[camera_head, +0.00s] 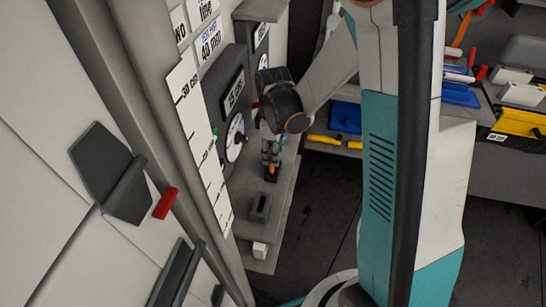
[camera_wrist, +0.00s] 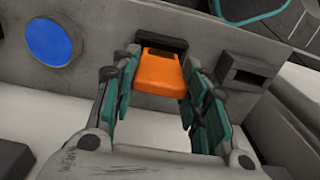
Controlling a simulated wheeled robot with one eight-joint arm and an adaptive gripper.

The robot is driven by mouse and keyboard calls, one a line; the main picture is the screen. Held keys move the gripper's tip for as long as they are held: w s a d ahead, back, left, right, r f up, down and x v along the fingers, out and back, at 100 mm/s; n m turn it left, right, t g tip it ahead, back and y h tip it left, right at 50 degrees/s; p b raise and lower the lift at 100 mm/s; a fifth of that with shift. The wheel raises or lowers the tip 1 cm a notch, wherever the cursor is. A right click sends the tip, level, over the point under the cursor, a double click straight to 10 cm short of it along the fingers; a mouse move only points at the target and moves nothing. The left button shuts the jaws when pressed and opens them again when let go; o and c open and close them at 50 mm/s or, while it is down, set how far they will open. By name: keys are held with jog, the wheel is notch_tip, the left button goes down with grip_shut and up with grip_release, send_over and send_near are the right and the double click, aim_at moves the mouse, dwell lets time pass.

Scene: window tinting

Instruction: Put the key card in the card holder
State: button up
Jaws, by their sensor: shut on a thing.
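The orange key card (camera_wrist: 157,75) is between the two fingers of my gripper (camera_wrist: 159,64), which is shut on it, in the wrist view. The card's far end meets a dark slotted fitting (camera_wrist: 172,43) on a grey panel; I cannot tell how far it goes in. A second dark box with a slot (camera_wrist: 248,72) sits to the right on the same panel. I cannot tell for sure which is the card holder. In the head view my gripper (camera_head: 271,160) is small, with the orange card (camera_head: 271,171) at its tip, above the grey shelf.
A round blue button (camera_wrist: 52,42) is left on the panel. In the head view a dark box (camera_head: 259,206) and a white cube (camera_head: 260,249) are on the narrow grey shelf (camera_head: 283,215). A gauge and a display are on the wall beside my wrist.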

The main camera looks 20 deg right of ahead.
jog(key=shift+f, duration=1.3)
jog(key=shift+f+b, duration=0.1)
jog(key=shift+b, duration=0.25)
jog(key=o, duration=1.1)
jog(key=shift+c, duration=0.2)
